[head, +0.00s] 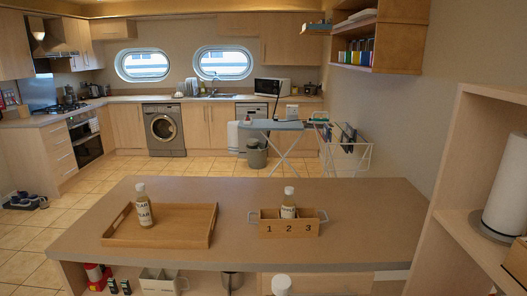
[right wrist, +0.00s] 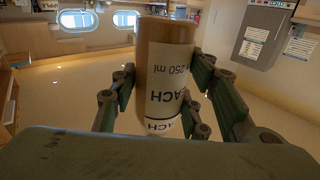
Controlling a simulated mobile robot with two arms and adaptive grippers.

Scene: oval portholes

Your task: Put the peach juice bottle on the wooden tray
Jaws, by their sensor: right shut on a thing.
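My right gripper (right wrist: 160,105) is shut on the peach juice bottle (right wrist: 167,65) in the right wrist view. Its dark fingers sit on both sides of the bottle. The wooden tray (head: 177,242) lies on the left part of the counter in the head view. A bottle with a white label (head: 144,207) stands in its left part. Neither gripper shows in the head view. My left gripper is not in view.
A wooden box marked 1 2 3 (head: 277,229) holds another bottle (head: 288,203) on the counter (head: 365,225), right of the tray. The tray's middle and right are empty. A tall shelf unit (head: 448,190) stands at the right. A white rounded thing (head: 281,285) shows at the bottom edge.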

